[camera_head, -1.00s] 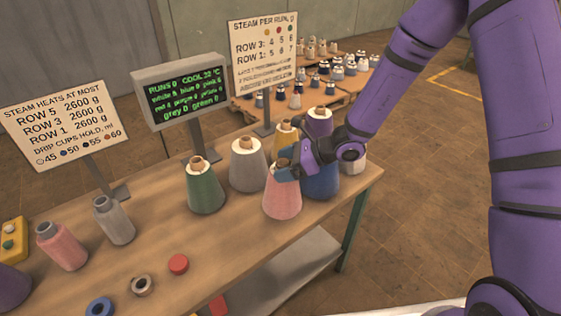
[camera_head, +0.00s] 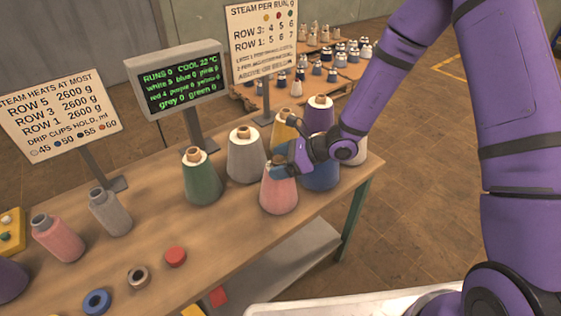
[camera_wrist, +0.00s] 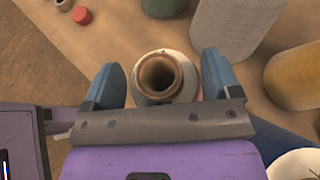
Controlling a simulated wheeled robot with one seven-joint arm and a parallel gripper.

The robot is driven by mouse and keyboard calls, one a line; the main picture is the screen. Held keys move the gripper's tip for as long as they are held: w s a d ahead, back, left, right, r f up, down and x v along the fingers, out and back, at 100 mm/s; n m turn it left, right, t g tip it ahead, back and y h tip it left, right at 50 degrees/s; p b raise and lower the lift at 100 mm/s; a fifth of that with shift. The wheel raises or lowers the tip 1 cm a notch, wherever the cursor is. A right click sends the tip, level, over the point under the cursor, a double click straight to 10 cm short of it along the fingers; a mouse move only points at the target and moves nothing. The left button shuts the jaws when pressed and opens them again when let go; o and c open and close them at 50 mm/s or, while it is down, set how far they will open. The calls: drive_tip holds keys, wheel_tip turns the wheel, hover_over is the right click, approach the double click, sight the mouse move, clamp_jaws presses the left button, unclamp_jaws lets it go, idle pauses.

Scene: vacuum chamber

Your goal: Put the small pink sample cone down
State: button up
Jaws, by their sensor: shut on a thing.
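The pink sample cone (camera_head: 279,197) is upright at the near side of the wooden table, among other cones. My gripper (camera_head: 283,160) is shut on its top, with the blue fingers on either side.
Close around it stand a blue cone (camera_head: 321,176), a grey cone (camera_head: 245,160), a yellow cone (camera_head: 282,132) and a purple cone (camera_head: 319,117). A green cone (camera_head: 202,182) stands to the left. The table's front edge is near; bare wood lies left of the pink cone.

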drive_tip(key=o, duration=1.1)
drive_tip(key=shift+f, duration=0.2)
drive_tip(key=shift+d+r, duration=0.1)
drive_tip(key=v, duration=1.2)
drive_tip(key=s+d+r+n+g+h, duration=0.1)
drive_tip(key=s+d+r+n+h, duration=0.1)
drive_tip(key=s+r+n, duration=0.5)
drive_tip(key=s+d+r+n+g+h, duration=0.1)
drive_tip(key=s+d+r+n+h, duration=0.25)
drive_tip(key=r, duration=0.65)
drive_tip(key=s+d+r+n+t+h, duration=0.4)
drive_tip(key=s+d+r+n, duration=0.5)
drive_tip(key=s, duration=0.5)
wheel_tip(320, 180, up, 3)
drive_tip(key=d+h, duration=0.1)
drive_tip(key=h, duration=0.1)
drive_tip(key=shift+f+n+t+h, duration=0.15)
drive_tip(key=shift+n+t+h, duration=0.2)
drive_tip(key=shift+t, duration=0.05)
drive_tip(key=shift+s, duration=0.15)
